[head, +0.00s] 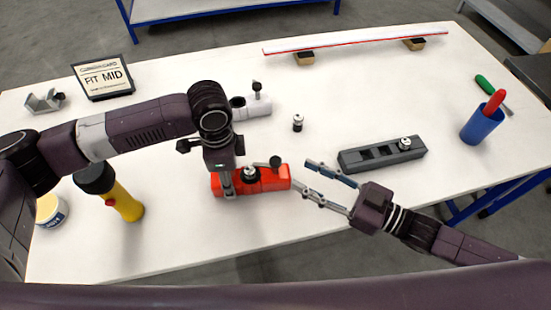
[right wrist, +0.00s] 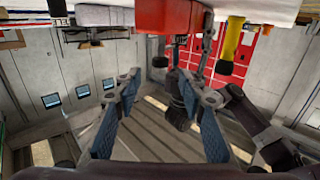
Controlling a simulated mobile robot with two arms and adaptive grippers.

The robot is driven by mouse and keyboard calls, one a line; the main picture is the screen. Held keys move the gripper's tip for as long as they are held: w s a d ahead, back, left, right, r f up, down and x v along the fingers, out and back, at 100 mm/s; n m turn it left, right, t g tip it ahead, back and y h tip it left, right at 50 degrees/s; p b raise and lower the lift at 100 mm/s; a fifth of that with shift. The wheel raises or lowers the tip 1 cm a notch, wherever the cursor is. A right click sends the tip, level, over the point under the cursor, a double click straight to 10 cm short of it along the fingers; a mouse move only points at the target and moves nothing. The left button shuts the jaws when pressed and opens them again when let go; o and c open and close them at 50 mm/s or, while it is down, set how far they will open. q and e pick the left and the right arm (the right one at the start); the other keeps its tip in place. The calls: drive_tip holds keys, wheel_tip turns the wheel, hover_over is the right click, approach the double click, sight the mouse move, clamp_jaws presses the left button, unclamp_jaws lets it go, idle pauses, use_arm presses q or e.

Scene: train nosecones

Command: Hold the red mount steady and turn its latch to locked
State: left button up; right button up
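The red mount (head: 270,181) lies on the white table in front of me. A dark round fitting stands on its top, and the latch's dark lever with a round knob (head: 275,162) shows near its right end. My left gripper (head: 227,190) points down at the mount's left end; whether its fingers are closed on it is unclear. My right gripper (head: 313,182) is open and empty, just right of the mount, with its fingers toward it. In the right wrist view its spread fingers (right wrist: 168,88) show below the red mount (right wrist: 170,16).
A grey mount (head: 382,155) and a white mount (head: 258,106) stand behind. A small metal part (head: 298,122) stands between them. A yellow flashlight (head: 126,204) is at left. A blue cup (head: 480,124) and a long rail (head: 355,42) are farther off. The table front is clear.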

sight(275, 159)
drive_tip(key=x, duration=0.9)
drive_tip(key=shift+c, duration=0.4)
drive_tip(key=shift+w+r, duration=0.1)
clamp_jaws()
